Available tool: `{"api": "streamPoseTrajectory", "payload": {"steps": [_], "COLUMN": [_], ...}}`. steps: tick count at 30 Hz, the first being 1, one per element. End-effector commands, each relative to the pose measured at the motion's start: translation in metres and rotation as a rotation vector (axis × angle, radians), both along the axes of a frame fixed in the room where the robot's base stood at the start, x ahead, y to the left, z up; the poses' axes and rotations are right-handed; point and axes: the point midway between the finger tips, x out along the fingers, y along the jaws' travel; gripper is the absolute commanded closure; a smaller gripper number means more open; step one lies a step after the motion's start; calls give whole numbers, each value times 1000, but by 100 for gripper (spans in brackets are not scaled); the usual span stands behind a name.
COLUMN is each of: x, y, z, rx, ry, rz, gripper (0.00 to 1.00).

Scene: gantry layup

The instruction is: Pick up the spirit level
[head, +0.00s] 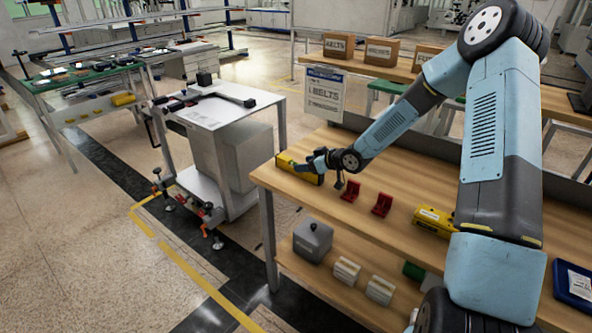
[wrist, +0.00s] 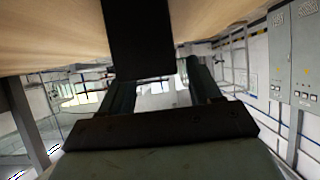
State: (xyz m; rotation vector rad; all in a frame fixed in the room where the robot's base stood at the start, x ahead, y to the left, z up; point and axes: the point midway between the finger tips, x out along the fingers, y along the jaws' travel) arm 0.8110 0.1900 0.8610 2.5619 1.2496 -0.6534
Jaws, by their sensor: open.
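Two yellow objects lie on the wooden bench, and I cannot tell surely which is the spirit level. One yellow bar (head: 299,170) lies at the bench's left end, partly hidden by my gripper. The other yellow body (head: 435,221), with dark markings, lies further right near the front edge, partly covered by my arm. My gripper (head: 311,162) is open, right at the left yellow bar; I cannot tell whether they touch. In the wrist view my two fingers (wrist: 160,88) are apart, with a dark block (wrist: 140,38) showing between and above them.
Two red brackets (head: 350,191) (head: 382,204) stand on the wooden bench (head: 400,185) right of my gripper. An "I.BELTS" sign (head: 325,92) stands behind. A lower shelf (head: 338,256) carries a grey canister and white blocks. A white cart (head: 215,112) stands to the left.

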Motion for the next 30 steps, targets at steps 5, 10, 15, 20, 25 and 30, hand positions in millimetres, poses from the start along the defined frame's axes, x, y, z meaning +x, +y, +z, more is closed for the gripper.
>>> {"api": "streamPoseTrajectory", "payload": {"steps": [5, 10, 15, 20, 25, 30], "x": [14, 22, 22, 22, 22, 22], "y": [20, 29, 29, 29, 29, 29], "z": [-10, -16, -16, -16, -16, -15], "rx": [0, 0, 0, 0, 0, 0], "ry": [2, 1, 1, 1, 1, 1], "rz": [3, 2, 1, 2, 2, 2], "gripper": [37, 37, 37, 51, 67, 83]}}
